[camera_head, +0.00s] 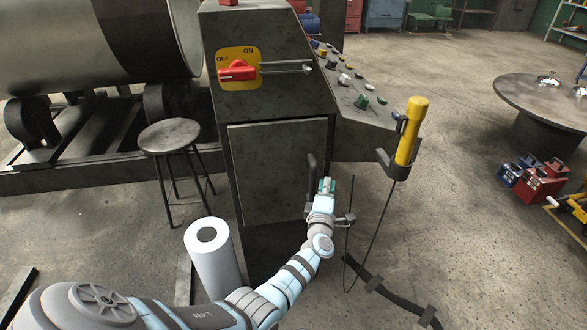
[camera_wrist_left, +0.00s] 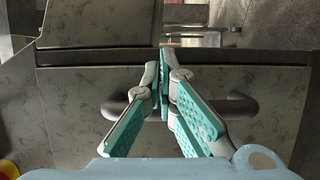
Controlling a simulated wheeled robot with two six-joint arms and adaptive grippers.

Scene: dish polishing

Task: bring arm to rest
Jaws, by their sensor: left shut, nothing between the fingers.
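My left arm reaches in from the lower left of the head view. Its gripper (camera_head: 326,186) is in front of the dark grey control cabinet (camera_head: 270,170), close to the cabinet door's handle (camera_head: 311,172). In the left wrist view the left gripper's teal-padded fingers (camera_wrist_left: 164,75) meet at their tips, with nothing held between them. The handle (camera_wrist_left: 235,106) shows behind the fingers there, partly hidden by them. I cannot tell whether the fingers touch it. My right gripper is in neither view.
The cabinet has a red OFF/ON switch (camera_head: 238,71) and a sloped button panel (camera_head: 350,90). A yellow cylinder (camera_head: 411,130) hangs at its right side. A stool (camera_head: 170,136) and a white roll (camera_head: 212,258) stand left. A cable (camera_head: 395,296) lies on the floor; open floor extends right.

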